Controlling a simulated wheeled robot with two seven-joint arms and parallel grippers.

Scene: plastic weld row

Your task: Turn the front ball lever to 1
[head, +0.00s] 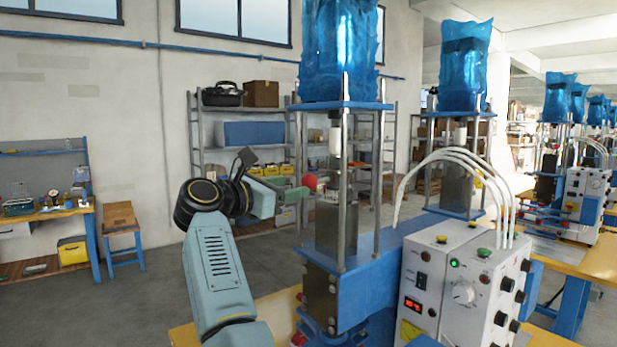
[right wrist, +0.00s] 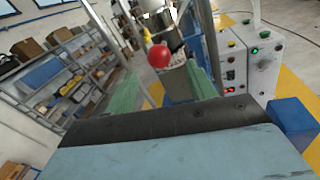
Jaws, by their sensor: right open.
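The front machine has a ball lever with a red ball (head: 309,181) beside its metal posts. In the right wrist view the red ball (right wrist: 158,56) shows ahead, near the tips of my fingers. My right gripper (head: 294,189) reaches in from the left at the ball's height. Its green fingers are open, and in the right wrist view (right wrist: 162,72) they stand to either side below the ball with a gap between them. I cannot tell whether a finger touches the ball. The lever's rod and any position marks cannot be made out. My left gripper is not in view.
A white control box (head: 440,255) with knobs, a dial and hoses stands right of the front machine. A blue beam (head: 385,275) and upright steel posts are close to the lever. Shelving (head: 240,130) stands behind. Open floor lies to the left.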

